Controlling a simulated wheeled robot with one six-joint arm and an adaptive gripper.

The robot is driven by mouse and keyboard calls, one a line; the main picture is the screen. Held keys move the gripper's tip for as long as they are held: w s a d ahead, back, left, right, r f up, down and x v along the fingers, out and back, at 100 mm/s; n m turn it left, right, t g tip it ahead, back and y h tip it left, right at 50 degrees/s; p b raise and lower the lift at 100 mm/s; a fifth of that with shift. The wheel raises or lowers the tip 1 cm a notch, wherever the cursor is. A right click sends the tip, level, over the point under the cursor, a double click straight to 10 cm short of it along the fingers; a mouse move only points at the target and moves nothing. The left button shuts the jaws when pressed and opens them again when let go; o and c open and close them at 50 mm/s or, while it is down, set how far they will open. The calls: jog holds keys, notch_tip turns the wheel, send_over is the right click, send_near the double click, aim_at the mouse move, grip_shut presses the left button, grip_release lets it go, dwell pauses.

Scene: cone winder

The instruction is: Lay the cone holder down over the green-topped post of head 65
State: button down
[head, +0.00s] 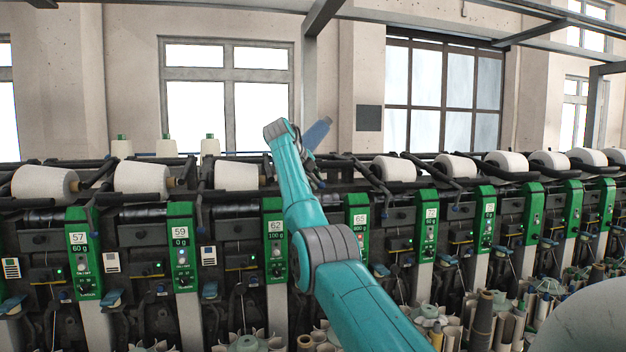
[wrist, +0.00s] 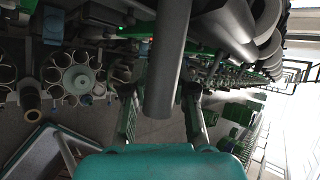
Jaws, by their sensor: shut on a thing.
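Head 65 (head: 357,222) has a green panel with a white number plate, just right of my arm in the head view. In the wrist view my gripper (wrist: 163,100) is shut on a dark grey, round bar, the cone holder (wrist: 168,55), with one finger on each side. The holder runs up the picture from between the fingers. In the head view my gripper and the holder are mostly hidden behind my teal arm, near the top of the machine. I cannot make out the green-topped post of head 65.
White cones (head: 235,177) lie along the machine's top on both sides, with dark holder bars between them. Heads 62 (head: 275,226) and 72 (head: 430,213) flank head 65. Round bobbin magazines (wrist: 76,80) stand below, left in the wrist view.

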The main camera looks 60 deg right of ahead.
jog(key=shift+w+a+f+m+t+y, duration=0.35)
jog(key=shift+w+a+m+t+y, duration=0.1)
jog(key=shift+t+y, duration=0.5)
jog(key=shift+w+a+f+m+t+y, duration=0.4)
jog(key=shift+w+t+y, duration=0.1)
jog(key=shift+t+y, duration=0.5)
jog(key=shift+w+a+f+m+t+y, duration=0.35)
jog(key=shift+w+t+y, duration=0.1)
jog(key=shift+t+y, duration=0.5)
jog(key=shift+w+a, duration=0.1)
jog(key=shift+w, duration=0.05)
jog(key=c, duration=1.2)
grip_release()
jog(key=shift+r, duration=0.1)
